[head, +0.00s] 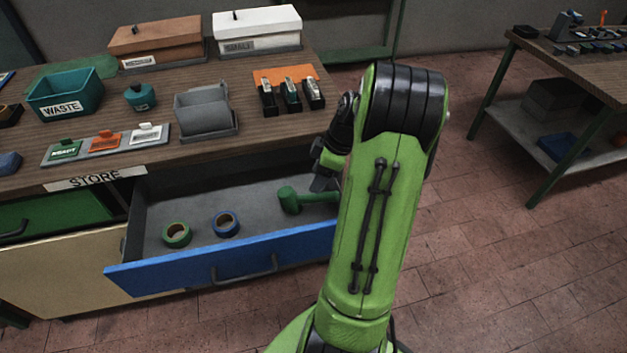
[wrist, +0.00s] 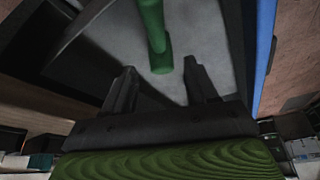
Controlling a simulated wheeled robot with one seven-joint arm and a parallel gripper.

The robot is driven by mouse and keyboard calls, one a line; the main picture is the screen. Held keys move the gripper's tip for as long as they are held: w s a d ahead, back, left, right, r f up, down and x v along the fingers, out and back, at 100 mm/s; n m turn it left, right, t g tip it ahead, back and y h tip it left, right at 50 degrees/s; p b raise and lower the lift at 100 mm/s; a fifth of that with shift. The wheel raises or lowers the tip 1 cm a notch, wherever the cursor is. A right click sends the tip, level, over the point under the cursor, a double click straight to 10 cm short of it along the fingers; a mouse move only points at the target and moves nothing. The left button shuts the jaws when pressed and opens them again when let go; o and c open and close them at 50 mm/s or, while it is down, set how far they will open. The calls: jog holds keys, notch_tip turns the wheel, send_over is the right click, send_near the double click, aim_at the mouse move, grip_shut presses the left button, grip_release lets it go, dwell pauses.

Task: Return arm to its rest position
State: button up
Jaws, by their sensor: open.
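My green arm stands in front of the bench, bent at its black elbow. My gripper (head: 322,182) is low over the right part of the open blue drawer (head: 240,255). In the wrist view my gripper (wrist: 160,85) shows two dark fingers spread apart with nothing clamped between them. A green mallet (head: 290,201) lies in the drawer just left of my gripper. In the wrist view the end of the green mallet (wrist: 160,50) shows beyond and between the fingertips. My arm hides the drawer's right end in the head view.
Two tape rolls, green (head: 176,235) and blue (head: 226,224), lie in the drawer. The benchtop above holds a teal WASTE bin (head: 64,92), a grey bin (head: 204,108), lidded boxes and several staplers on an orange mat (head: 285,75). Floor is clear to the right, before another table (head: 590,75).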

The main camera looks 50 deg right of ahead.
jog(key=p+v, duration=0.2)
jog(key=v, duration=0.5)
jog(key=shift+r, duration=0.35)
jog(key=shift+s, duration=0.1)
